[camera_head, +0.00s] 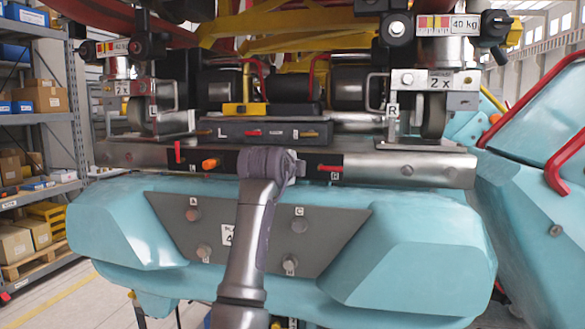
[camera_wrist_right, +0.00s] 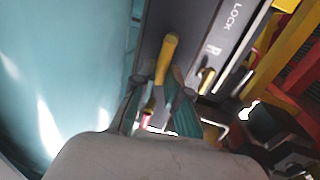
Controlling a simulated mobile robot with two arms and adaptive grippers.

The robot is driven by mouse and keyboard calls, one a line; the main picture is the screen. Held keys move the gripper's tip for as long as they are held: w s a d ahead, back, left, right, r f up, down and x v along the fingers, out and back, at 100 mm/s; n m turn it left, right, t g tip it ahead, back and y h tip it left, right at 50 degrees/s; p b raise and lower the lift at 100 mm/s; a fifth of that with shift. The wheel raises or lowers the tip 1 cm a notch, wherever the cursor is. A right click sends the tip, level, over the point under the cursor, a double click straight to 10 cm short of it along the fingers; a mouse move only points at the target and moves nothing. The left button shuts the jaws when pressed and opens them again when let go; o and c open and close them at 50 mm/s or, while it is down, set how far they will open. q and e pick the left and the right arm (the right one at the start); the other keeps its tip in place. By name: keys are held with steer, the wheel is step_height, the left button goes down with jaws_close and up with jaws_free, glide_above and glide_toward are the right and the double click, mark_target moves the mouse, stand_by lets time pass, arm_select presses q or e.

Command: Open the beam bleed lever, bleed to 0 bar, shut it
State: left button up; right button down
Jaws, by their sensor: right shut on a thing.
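A yellow-handled lever (camera_wrist_right: 167,52) stands on a dark panel in the right wrist view. My right gripper (camera_wrist_right: 160,100) is shut on it, with the dark green-grey fingers on either side of its lower part. No label names this lever in view. In the head view my right arm's wrist (camera_head: 270,163) is at the middle of the metal beam (camera_head: 125,155) and hides the fingers and the held lever. An orange knob (camera_head: 210,164) is left of the wrist and a red lever (camera_head: 330,168) is right of it. I see no readable pressure gauge. My left gripper is not in view.
Beside the held lever is a smaller orange-yellow lever (camera_wrist_right: 207,80) near the LOCK lettering (camera_wrist_right: 233,16). Another red lever (camera_head: 178,151) is at the beam's left. A teal body (camera_head: 120,235) with a grey plate (camera_head: 335,225) sits below. Shelving (camera_head: 45,115) stands far left.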

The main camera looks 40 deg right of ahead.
steer(key=c, duration=1.2)
jaws_free()
steer(key=shift+w, duration=0.1)
steer(key=v, duration=0.7)
steer(key=shift+a, duration=0.2)
